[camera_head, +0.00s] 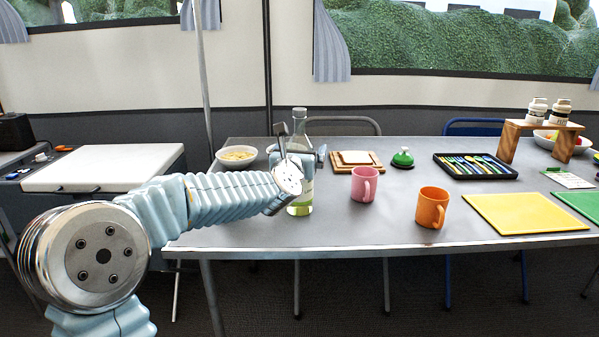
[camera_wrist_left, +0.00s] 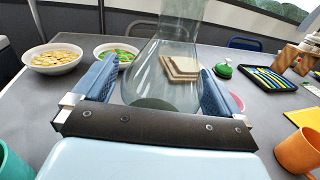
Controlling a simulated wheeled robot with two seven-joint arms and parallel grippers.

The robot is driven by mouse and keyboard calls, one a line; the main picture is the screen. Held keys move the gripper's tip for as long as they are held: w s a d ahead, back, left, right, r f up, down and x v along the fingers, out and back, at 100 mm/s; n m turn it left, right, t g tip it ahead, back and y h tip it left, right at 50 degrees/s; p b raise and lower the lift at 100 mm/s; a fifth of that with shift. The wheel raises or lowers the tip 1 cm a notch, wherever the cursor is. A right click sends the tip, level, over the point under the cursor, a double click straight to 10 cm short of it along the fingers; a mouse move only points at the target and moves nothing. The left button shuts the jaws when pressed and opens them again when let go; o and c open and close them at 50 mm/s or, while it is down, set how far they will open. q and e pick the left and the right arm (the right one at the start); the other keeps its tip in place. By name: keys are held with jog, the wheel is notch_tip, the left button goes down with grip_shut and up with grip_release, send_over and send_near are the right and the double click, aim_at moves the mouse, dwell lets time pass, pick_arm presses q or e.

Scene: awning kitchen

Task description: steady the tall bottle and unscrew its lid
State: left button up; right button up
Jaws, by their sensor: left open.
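The tall bottle (camera_head: 301,203) is clear glass with a grey lid (camera_head: 299,113) and some greenish liquid low down. It stands upright near the table's front left part. My left gripper (camera_head: 297,157) reaches it from the left at mid-height and hides part of its body. In the left wrist view the bottle (camera_wrist_left: 162,75) stands between the two blue fingers of my left gripper (camera_wrist_left: 158,82). The jaws are open, one finger on each side of the glass; I cannot tell whether either touches it. The lid is outside the wrist view. My right gripper is not in view.
On the table (camera_head: 330,232), a bowl of yellow food (camera_head: 237,156) stands left of the bottle. A pink mug (camera_head: 364,184) and an orange mug (camera_head: 432,207) stand to its right. Behind are a wooden board (camera_head: 372,168), a green bell (camera_head: 403,157) and a cutlery tray (camera_head: 474,174).

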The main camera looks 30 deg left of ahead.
pick_arm(q)
jog(key=shift+c, duration=0.3)
jog(key=c, duration=1.5)
